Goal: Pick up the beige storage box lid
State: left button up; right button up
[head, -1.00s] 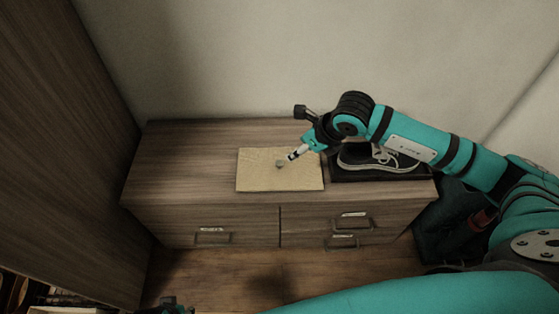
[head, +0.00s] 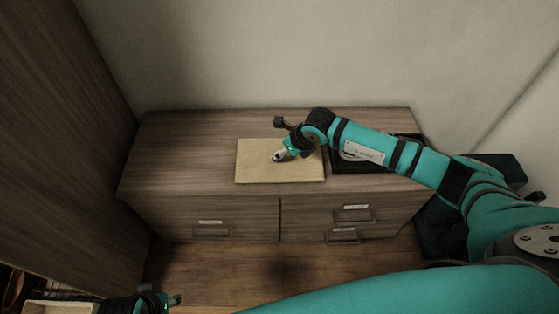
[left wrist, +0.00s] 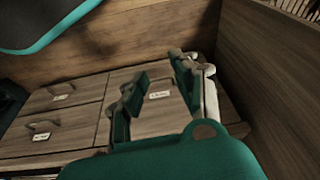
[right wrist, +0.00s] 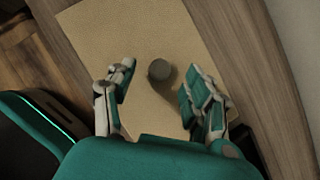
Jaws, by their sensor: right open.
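The beige storage box lid (head: 255,175) is a flat square panel on the dresser top, with a small round grey knob (right wrist: 158,70) near its middle. My right gripper (head: 279,157) is low over the lid at the knob. In the right wrist view it is open (right wrist: 160,82), its fingers on either side of the knob and apart from it. In the head view the gripper hides the knob. My left gripper (head: 174,300) shows at the lower left edge, far from the lid. In the left wrist view its fingers (left wrist: 158,88) are apart with nothing between them.
The wooden dresser (head: 175,155) has drawers with handles. A dark tray (head: 338,168) right of the lid is partly covered by my right arm. A tall wooden panel (head: 60,130) stands at left. The dresser top left of the lid is bare.

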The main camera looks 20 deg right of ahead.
jog(key=shift+x, duration=1.3)
pick_arm(q)
jog(key=shift+v, duration=1.2)
pick_arm(e)
grip_shut()
